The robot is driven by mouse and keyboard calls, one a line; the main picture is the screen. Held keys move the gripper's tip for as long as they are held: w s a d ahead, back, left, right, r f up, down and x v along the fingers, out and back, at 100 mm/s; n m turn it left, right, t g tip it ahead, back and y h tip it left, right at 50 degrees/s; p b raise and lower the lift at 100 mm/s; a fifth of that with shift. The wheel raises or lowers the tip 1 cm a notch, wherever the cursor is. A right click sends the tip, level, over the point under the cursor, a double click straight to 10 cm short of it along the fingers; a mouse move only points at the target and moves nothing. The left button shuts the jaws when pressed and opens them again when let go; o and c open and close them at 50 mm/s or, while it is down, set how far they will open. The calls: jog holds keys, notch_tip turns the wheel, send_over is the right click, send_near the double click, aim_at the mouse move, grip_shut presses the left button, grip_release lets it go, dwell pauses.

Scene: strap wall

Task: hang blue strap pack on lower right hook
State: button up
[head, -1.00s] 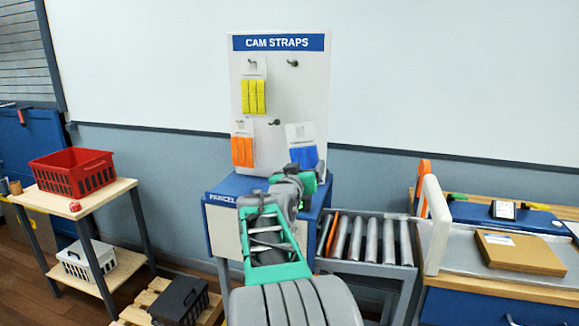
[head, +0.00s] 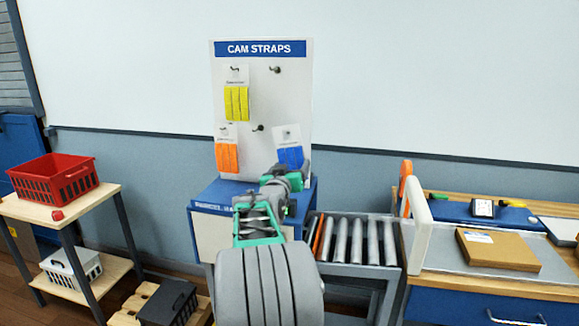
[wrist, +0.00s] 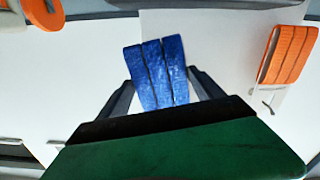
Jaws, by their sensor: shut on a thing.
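The blue strap pack (head: 290,157) has a white header card and hangs from my gripper in front of the board's lower right part. In the wrist view, the blue straps (wrist: 160,70) sit between the two dark fingers of my gripper (wrist: 159,76), which is shut on the pack. In the head view my arm hides the fingers. The lower right hook (head: 258,128) is bare and lies just left of the pack's card. The card's hole and its gap to the board are not clear.
The white board (head: 262,95) also carries a yellow pack (head: 236,103) at upper left and an orange pack (head: 227,157) at lower left, close to the bare hook. The upper right hook (head: 275,69) is empty. A roller conveyor (head: 345,240) stands at lower right.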

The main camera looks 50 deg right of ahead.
aim_at(292, 165)
jog(key=shift+p+x, duration=1)
jog(key=shift+x, duration=0.5)
jog(key=shift+w+d+f+b, duration=0.1)
jog(key=shift+d+f+b, duration=0.15)
jog(key=shift+f+b, duration=0.2)
jog(key=shift+w+d+f+b, duration=0.25)
jog(key=shift+d+b, duration=0.15)
jog(key=shift+b, duration=0.25)
jog(key=shift+s, duration=0.1)
jog(key=shift+r, duration=0.1)
jog(key=o, duration=1.4)
jog(key=shift+a, duration=0.1)
